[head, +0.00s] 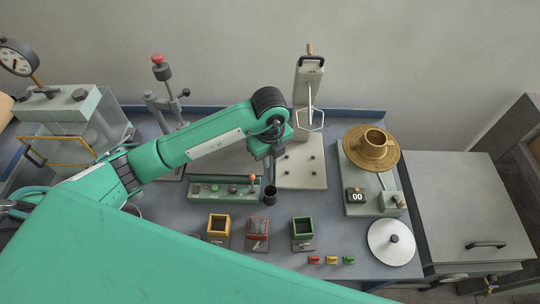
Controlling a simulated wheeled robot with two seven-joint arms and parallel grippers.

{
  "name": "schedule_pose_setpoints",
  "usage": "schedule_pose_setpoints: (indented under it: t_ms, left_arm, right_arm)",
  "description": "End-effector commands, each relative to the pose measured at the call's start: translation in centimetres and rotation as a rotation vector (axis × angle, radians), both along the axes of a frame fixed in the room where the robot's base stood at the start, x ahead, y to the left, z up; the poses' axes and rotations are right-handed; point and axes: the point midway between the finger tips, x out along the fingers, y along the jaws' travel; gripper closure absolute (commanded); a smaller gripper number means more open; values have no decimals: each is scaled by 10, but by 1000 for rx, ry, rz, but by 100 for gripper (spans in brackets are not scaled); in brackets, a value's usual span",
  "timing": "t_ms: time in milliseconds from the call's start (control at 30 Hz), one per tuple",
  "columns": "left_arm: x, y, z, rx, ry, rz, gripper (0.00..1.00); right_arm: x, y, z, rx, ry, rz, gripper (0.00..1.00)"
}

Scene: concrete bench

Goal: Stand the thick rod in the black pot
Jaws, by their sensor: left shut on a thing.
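My left gripper (271,155) points down over the middle of the bench, in front of the upright press stand. It is shut on a narrow dark upright piece, which I take as the thick rod (270,174); the fingers hide its upper part. The black pot (270,196), a small dark cylinder, stands on the bench directly below the gripper, beside the right end of the control panel. The rod's lower end is at or just above the pot's mouth; I cannot tell whether it is inside. My right gripper is not in view.
A green control panel (222,190) with a lever lies left of the pot. Yellow (218,227), red (257,228) and green (302,230) square holders stand in front. A brass dish (371,148) stands on a scale at right. A round lid (394,243) lies before it.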

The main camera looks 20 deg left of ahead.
Motion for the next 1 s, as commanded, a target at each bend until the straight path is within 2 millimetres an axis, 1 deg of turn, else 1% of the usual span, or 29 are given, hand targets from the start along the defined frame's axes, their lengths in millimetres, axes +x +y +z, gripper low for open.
schedule_pose_setpoints:
  t_ms: [33, 667, 1000]
  left_arm:
    - [0, 0, -6, 0, 0, -1, 100]
    - [0, 0, -56, 0, 0, -1, 100]
    - [0, 0, -84, 1, 1, -2, 100]
  right_arm:
    - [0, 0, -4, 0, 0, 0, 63]
    - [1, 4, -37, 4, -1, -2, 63]
    - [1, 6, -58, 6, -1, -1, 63]
